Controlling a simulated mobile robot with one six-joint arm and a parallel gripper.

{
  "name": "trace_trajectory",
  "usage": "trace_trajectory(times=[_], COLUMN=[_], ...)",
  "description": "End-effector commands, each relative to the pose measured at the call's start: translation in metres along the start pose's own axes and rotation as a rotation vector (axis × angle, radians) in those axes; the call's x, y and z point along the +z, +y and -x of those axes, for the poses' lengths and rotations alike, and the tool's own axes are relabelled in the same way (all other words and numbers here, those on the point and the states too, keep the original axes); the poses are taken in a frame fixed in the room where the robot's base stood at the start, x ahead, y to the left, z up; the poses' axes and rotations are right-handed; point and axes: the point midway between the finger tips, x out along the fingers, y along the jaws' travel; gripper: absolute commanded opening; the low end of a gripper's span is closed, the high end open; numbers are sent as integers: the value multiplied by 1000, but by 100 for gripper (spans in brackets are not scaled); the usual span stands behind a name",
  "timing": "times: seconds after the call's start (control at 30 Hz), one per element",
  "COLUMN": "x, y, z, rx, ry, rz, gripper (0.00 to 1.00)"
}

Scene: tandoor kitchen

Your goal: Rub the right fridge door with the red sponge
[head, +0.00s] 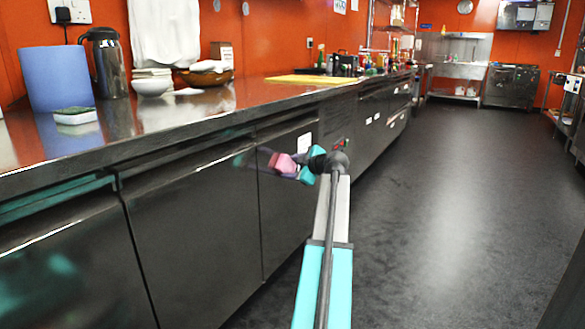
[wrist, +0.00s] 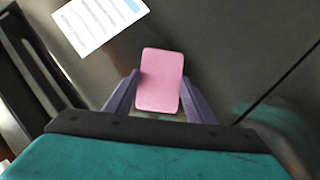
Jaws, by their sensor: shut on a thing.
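The red sponge, which looks pink, shows in the head view (head: 282,163) and in the wrist view (wrist: 160,79). My gripper (head: 290,168) is shut on it, with one purple finger on each side in the wrist view (wrist: 160,98). The sponge is held out in front of the right fridge door (head: 285,220), a dark glossy panel under the counter. The door also fills much of the wrist view (wrist: 225,55). I cannot tell whether the sponge touches the door.
A white paper label (head: 304,143) is on the door, close to the sponge. The counter (head: 225,103) overhangs the doors and carries a green-and-white sponge (head: 76,116), a flask (head: 105,62) and bowls (head: 152,82). The floor (head: 450,200) to the right is clear.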

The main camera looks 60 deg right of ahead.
Motion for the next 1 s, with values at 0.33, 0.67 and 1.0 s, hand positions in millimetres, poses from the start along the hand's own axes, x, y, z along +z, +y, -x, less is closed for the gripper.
trace_trajectory(times=[0.33,0.67,1.0], x=[-12,-21,-21], y=[-15,-25,-24], z=[7,12,12], rx=[0,0,0], ry=[1,0,-1], rz=[1,1,0], gripper=[28,28,28])
